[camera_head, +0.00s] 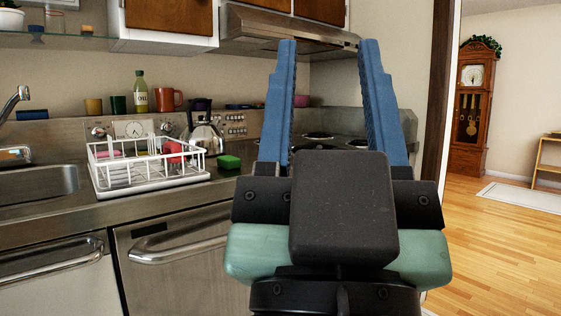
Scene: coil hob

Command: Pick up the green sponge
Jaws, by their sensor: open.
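The green sponge (229,161) is a small block lying on the metal counter, just right of the white dish rack. My gripper (326,50) has two blue fingers standing wide apart with nothing between them. It is in the foreground, to the right of the sponge and nearer the camera. The sponge shows whole and is apart from my gripper.
The white dish rack (110,178) stands left of the sponge, with a glass coffee pot (204,133) behind. A coil hob (319,136) lies partly hidden behind my fingers. A sink (40,184) is at left. A range hood (262,27) hangs above. Open floor (500,250) is right.

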